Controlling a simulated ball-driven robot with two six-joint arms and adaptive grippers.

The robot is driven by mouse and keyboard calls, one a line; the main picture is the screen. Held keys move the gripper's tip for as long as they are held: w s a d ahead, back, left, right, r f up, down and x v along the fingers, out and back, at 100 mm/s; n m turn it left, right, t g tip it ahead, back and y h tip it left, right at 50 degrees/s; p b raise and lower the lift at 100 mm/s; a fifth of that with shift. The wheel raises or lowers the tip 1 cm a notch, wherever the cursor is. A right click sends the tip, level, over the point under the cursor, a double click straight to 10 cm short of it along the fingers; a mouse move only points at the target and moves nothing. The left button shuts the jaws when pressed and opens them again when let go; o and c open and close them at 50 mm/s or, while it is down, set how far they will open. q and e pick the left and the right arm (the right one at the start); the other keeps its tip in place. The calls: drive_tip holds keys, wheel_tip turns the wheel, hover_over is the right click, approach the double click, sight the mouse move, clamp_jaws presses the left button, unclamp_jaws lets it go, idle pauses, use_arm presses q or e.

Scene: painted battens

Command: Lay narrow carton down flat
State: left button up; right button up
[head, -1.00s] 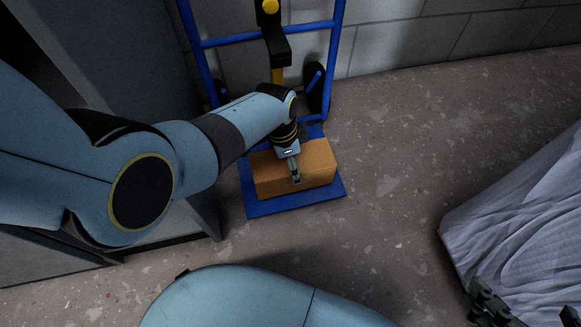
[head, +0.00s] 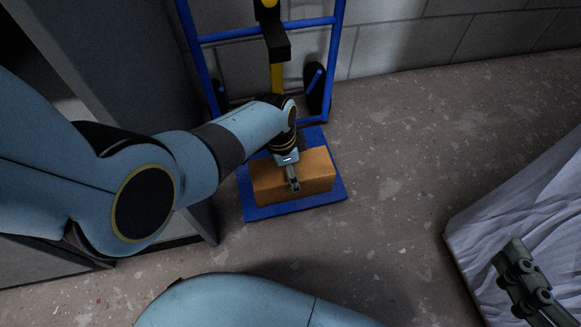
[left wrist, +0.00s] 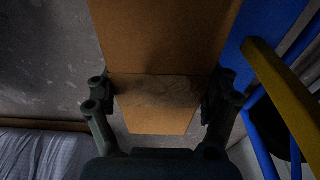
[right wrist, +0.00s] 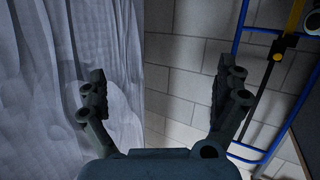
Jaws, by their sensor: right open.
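The narrow carton (head: 318,170) is a plain orange-brown box on the blue base plate (head: 258,212) of a hand truck, its long side running across the head view. My left gripper (head: 293,184) reaches down over its near side. In the left wrist view the carton (left wrist: 160,40) fills the gap between the fingers of my left gripper (left wrist: 163,90), which press against its two sides. My right gripper (head: 513,262) is open and empty over the pale draped sheet; its spread fingers (right wrist: 163,85) show in the right wrist view.
The blue hand truck frame (head: 265,32), with a yellow and black upright, stands against the block wall (head: 400,40). A grey cabinet (head: 110,45) is at the left. A pale sheet-covered thing (head: 490,205) is at the right. The speckled floor between is clear.

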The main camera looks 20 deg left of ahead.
use_arm(q)
drive_tip(key=o, duration=0.4)
